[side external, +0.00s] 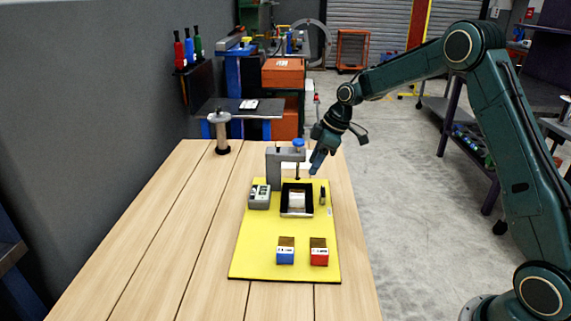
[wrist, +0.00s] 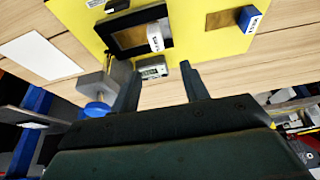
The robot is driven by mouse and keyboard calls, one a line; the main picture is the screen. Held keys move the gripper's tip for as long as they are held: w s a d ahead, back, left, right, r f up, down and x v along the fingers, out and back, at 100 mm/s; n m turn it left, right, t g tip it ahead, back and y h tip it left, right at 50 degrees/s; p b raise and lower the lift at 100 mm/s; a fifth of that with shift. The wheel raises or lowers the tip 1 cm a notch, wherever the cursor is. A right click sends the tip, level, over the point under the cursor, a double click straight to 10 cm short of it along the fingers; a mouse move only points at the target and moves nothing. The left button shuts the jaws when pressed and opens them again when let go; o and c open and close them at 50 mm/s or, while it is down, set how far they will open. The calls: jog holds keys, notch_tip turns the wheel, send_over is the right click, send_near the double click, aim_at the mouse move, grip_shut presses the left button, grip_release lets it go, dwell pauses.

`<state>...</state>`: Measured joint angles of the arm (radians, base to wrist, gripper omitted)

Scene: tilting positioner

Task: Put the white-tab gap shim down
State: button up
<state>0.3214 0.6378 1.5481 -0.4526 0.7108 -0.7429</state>
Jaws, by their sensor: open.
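The white-tab gap shim (side external: 297,200) lies in the black-rimmed tray (side external: 284,208) on the yellow board. In the wrist view its brown plate (wrist: 130,38) and white tab (wrist: 155,38) show inside the tray, the tab near the tray's edge. My gripper (side external: 315,170) is above the board's far right edge, behind the tray and apart from the shim. In the wrist view the two fingers of my gripper (wrist: 160,70) are spread, with nothing held between them.
A blue-tab shim (side external: 285,256) and a red-tab shim (side external: 319,257) lie near the board's front. A grey box (side external: 259,199) stands left of the tray. A grey C-shaped frame (side external: 273,165) with a blue knob (side external: 298,143) stands behind it, close to my gripper. Board front is partly clear.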

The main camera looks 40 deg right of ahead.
jog(key=s+a+r+m+t+h, duration=0.1)
jog(key=s+a+r+m, duration=0.15)
jog(key=s+r, duration=0.5)
jog(key=s+a+r+m+h, duration=0.15)
jog(key=s+a+r, duration=0.25)
jog(key=s+r, duration=0.4)
jog(key=s+a+m+t, duration=0.1)
jog(key=s+m, duration=0.3)
jog(key=s, duration=1.7)
jog(key=shift+s+a+f+m, duration=0.2)
jog(key=shift+a+f+m, duration=0.2)
jog(key=shift+a+f, duration=0.05)
jog(key=shift+h, duration=0.25)
